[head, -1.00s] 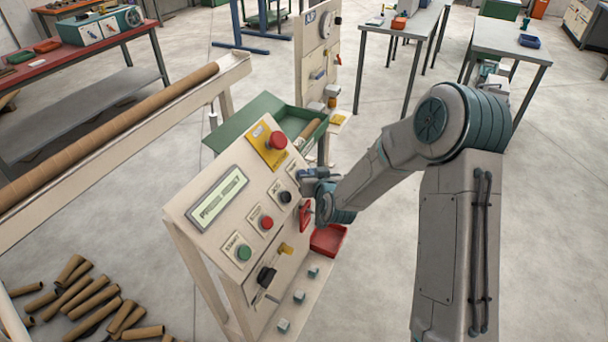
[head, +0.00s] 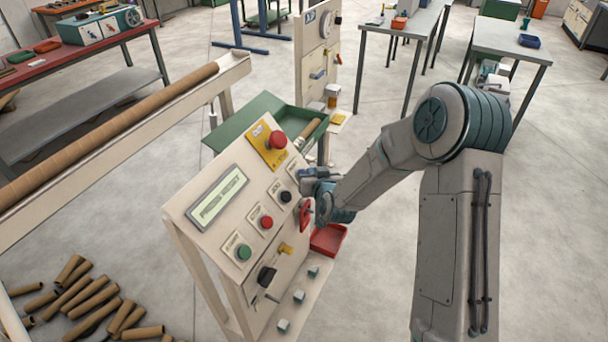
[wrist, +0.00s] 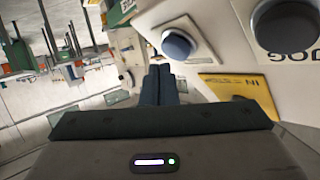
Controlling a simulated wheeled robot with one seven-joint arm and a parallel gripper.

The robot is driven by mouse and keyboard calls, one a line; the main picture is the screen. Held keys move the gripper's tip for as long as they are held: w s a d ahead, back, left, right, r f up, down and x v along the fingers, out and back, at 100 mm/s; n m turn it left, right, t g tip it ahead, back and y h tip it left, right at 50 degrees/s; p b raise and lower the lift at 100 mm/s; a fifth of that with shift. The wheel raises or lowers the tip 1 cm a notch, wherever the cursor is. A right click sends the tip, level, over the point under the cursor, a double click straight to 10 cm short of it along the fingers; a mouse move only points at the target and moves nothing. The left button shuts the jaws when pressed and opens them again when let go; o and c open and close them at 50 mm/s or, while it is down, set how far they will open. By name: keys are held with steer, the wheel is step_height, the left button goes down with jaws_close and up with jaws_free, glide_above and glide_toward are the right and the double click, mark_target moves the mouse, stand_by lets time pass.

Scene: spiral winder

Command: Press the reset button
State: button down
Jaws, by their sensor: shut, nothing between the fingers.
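The control panel (head: 205,235) is a tilted cream board with a display (head: 217,198), a green button (head: 243,252), a red button (head: 266,222) and a black button (head: 285,196) in a row. I cannot tell whether the fingertips touch the blue button.
A red emergency-stop knob (head: 277,140) on a yellow plate is just above my gripper. A red handle (head: 305,215) and a red bin (head: 328,239) are below it. A green tray (head: 240,118) stands behind the panel.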

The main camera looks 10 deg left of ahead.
steer(key=shift+w+a+f+b, duration=0.1)
steer(key=shift+a+f+b, duration=0.2)
steer(key=shift+b, duration=0.25)
steer(key=shift+w+a+f+b, duration=0.1)
steer(key=shift+a+f+b, duration=0.15)
steer(key=shift+b, duration=0.25)
stand_by(0.6)
steer(key=shift+r, duration=0.1)
steer(key=shift+s+d+r, duration=0.2)
steer(key=shift+d+r, duration=0.25)
steer(key=shift+d, duration=0.1)
stand_by(0.4)
steer(key=shift+s+d+r+p, duration=0.15)
steer(key=shift+s+d+r, duration=0.2)
steer(key=shift+d+r, duration=0.55)
steer(key=shift+s+d+r+p, duration=0.15)
steer(key=shift+s+d+r, duration=0.15)
steer(key=shift+d+r, duration=0.55)
steer(key=shift+f, duration=0.1)
